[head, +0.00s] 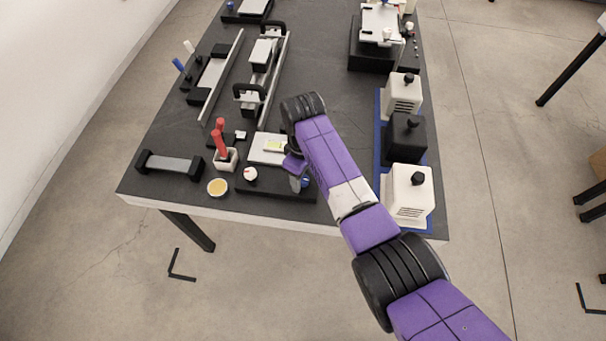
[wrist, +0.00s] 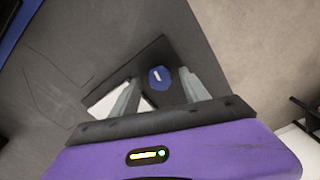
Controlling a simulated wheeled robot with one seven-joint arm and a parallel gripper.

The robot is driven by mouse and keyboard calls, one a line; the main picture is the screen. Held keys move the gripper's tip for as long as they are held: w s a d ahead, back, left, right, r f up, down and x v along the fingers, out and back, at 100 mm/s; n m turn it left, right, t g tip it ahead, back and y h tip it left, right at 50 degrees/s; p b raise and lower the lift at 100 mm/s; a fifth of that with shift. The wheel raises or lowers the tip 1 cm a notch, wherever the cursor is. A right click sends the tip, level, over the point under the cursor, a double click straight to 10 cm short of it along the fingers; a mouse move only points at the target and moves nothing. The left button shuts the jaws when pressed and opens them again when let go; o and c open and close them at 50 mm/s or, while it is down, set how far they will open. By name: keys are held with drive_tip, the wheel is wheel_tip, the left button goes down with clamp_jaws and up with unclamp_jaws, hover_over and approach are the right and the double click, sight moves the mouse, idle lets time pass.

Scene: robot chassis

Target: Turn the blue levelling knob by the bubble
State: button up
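The blue levelling knob (wrist: 160,78) has a white mark on its top. In the wrist view it shows between the two grey fingers of my gripper (wrist: 159,68), with a gap on each side. The fingers are open and hold nothing. In the head view my gripper (head: 297,173) is over the right end of a black base, and a bit of the blue knob (head: 305,183) shows beside it. The white plate (head: 262,158) with the yellow-green bubble vial (head: 274,146) is partly hidden by my arm. It also shows behind the left finger in the wrist view.
A white knob (head: 250,174) is at the base's left front. White and black boxes with knobs (head: 409,190) stand on a blue mat at the right. The table's front edge is close.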

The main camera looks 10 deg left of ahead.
drive_tip(key=shift+r+b, duration=0.35)
drive_tip(key=shift+r, duration=3.55)
drive_tip(key=w+a+r+m+t+y, duration=0.25)
drive_tip(key=w+a+r+t, duration=0.2)
drive_tip(key=w, duration=0.35)
drive_tip(key=m+t+y+b, duration=0.1)
drive_tip(key=m+t+y, duration=0.2)
drive_tip(key=m+t, duration=0.35)
hover_over(303, 178)
drive_tip(key=d, duration=0.2)
drive_tip(key=f+n+t, duration=0.1)
drive_tip(key=n+t, duration=0.1)
drive_tip(key=s+d+r+m+t+h, duration=0.1)
drive_tip(key=s+d+r+m+t, duration=0.15)
drive_tip(key=s+d, duration=0.95)
drive_tip(key=s+d+m+h+b, duration=0.1)
drive_tip(key=s+d, duration=0.2)
drive_tip(key=s, duration=0.6)
drive_tip(key=s+d+r+m+h, duration=0.1)
drive_tip(key=s+d, duration=0.3)
drive_tip(key=s, duration=0.5)
drive_tip(key=s+d+r+m+h+b, duration=0.1)
drive_tip(key=s+d, duration=0.3)
drive_tip(key=s, duration=0.6)
drive_tip(key=shift+g+h+b, duration=0.35)
drive_tip(key=shift+h, duration=0.4)
